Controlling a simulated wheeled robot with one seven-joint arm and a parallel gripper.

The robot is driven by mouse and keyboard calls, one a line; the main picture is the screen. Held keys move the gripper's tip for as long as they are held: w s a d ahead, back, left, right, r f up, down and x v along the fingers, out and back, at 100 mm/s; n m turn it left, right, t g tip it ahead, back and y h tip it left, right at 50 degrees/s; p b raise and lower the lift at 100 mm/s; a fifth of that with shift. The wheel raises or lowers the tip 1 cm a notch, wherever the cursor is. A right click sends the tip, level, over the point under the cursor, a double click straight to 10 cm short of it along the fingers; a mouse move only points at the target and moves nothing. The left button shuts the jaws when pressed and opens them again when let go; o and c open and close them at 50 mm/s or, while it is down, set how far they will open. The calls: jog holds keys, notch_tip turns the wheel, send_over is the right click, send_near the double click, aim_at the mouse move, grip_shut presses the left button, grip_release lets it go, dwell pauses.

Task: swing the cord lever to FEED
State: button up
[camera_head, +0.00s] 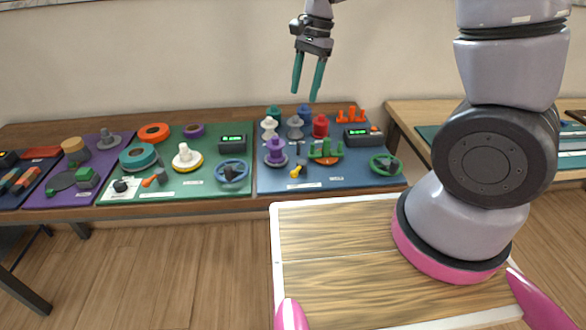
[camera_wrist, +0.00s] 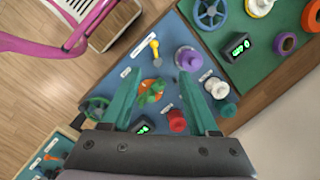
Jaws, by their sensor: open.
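My gripper (camera_head: 304,98) is open and empty, pointing down in the air above the back of the blue mat (camera_head: 345,181). In the wrist view its two teal fingers (camera_wrist: 157,76) are spread wide with nothing between the tips. A small lever with a yellow handle (camera_head: 296,171) stands near the front of the blue mat; it also shows beyond the fingers in the wrist view (camera_wrist: 154,46). Another lever with an orange handle (camera_head: 150,181) is on the green mat (camera_head: 205,180). The labels are too small to read, so I cannot tell which is the cord lever or where FEED is.
Around the yellow lever are a purple spool (camera_head: 275,153), a green-and-orange holder (camera_head: 326,152) and a green handwheel (camera_head: 385,164). A red spool (camera_head: 320,127) and a display box (camera_head: 362,136) stand behind. A blue handwheel (camera_head: 231,172) is to the left.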

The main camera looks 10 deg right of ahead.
aim_at(293, 171)
jog(key=a+f+h, duration=0.1)
jog(key=f, duration=0.7)
jog(key=s+a+f+m+h, duration=0.1)
jog(key=f, duration=0.7)
jog(key=a+f+g+h, duration=0.1)
jog(key=f, duration=0.7)
jog(key=shift+s+f+m, duration=0.15)
jog(key=shift+s+m, duration=0.15)
jog(key=shift+s, duration=0.05)
grip_shut()
